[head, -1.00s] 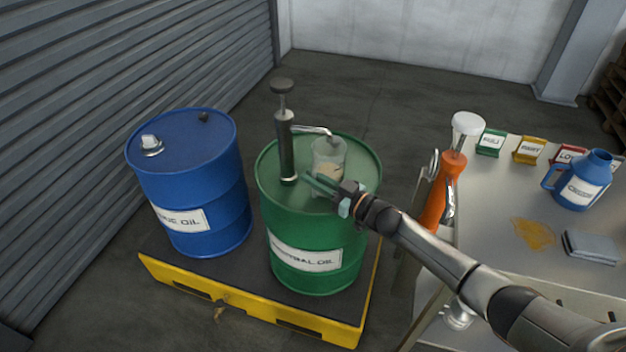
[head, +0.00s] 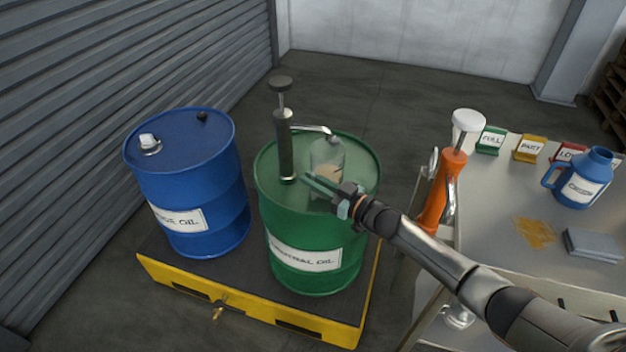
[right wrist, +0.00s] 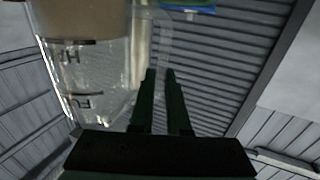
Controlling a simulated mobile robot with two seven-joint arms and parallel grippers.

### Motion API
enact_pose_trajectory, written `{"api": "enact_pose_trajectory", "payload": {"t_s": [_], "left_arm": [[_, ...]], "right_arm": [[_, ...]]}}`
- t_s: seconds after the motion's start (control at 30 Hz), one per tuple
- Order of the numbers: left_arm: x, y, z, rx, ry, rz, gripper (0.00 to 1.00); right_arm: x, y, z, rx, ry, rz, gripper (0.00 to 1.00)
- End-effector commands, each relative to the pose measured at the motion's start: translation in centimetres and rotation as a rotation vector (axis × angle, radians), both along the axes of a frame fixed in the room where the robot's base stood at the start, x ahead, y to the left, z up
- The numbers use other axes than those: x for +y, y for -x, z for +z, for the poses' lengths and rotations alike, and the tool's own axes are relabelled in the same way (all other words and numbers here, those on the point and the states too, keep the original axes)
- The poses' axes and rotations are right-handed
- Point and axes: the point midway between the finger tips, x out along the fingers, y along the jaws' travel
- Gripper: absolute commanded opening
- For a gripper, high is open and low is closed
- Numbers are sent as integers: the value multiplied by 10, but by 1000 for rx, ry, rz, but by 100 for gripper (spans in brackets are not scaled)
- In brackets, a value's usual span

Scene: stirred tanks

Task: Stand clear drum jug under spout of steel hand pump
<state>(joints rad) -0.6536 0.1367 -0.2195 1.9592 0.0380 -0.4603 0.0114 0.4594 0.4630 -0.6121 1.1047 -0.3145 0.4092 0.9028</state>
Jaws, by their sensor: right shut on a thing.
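The clear drum jug (head: 327,156) has a tan content or marking low down. It is upright over the green drum's top, at the end of the bent spout (head: 316,129) of the steel hand pump (head: 285,145). I cannot tell whether its base touches the drum top. My right gripper (head: 322,186) is in front of the jug, shut on it, seemingly at its handle. In the right wrist view the jug (right wrist: 85,60) fills the left side, with dark level marks, beside my nearly closed fingers (right wrist: 161,100). My left gripper is not in view.
The green drum (head: 300,225) and a blue drum (head: 190,185) stand on a yellow-edged pallet (head: 180,285). At right a bench (head: 500,230) bears a blue jug (head: 580,180), small labelled bins (head: 530,149) and a grey cloth (head: 594,243). An orange pump (head: 440,190) stands at its left edge.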

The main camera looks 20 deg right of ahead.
Motion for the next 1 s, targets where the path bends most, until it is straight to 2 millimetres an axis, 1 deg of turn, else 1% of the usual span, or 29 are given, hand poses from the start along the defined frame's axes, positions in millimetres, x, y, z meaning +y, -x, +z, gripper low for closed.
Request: {"api": "enact_pose_trajectory", "payload": {"t_s": [0.03, 0.07, 0.1, 0.3, 0.37, 0.73, 0.87, 1.0], "left_arm": [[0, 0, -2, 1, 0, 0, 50], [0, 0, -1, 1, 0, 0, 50], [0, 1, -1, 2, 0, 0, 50], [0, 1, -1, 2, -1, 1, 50], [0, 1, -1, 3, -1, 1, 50], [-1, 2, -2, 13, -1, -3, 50], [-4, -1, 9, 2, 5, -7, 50], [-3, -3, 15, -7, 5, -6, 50]], "right_arm": [[0, -1, 1, -4, -1, 1, 0], [0, -1, 1, -4, -1, 1, 16], [0, -1, 2, -4, -1, 1, 21], [0, 0, 1, -2, 0, 1, 44], [0, 0, 0, -2, -1, 0, 49], [0, 1, -2, 2, 0, -1, 49], [-13, 19, -1, 4, 1, -1, 49], [-30, 44, 0, 3, 2, 1, 49]]}}
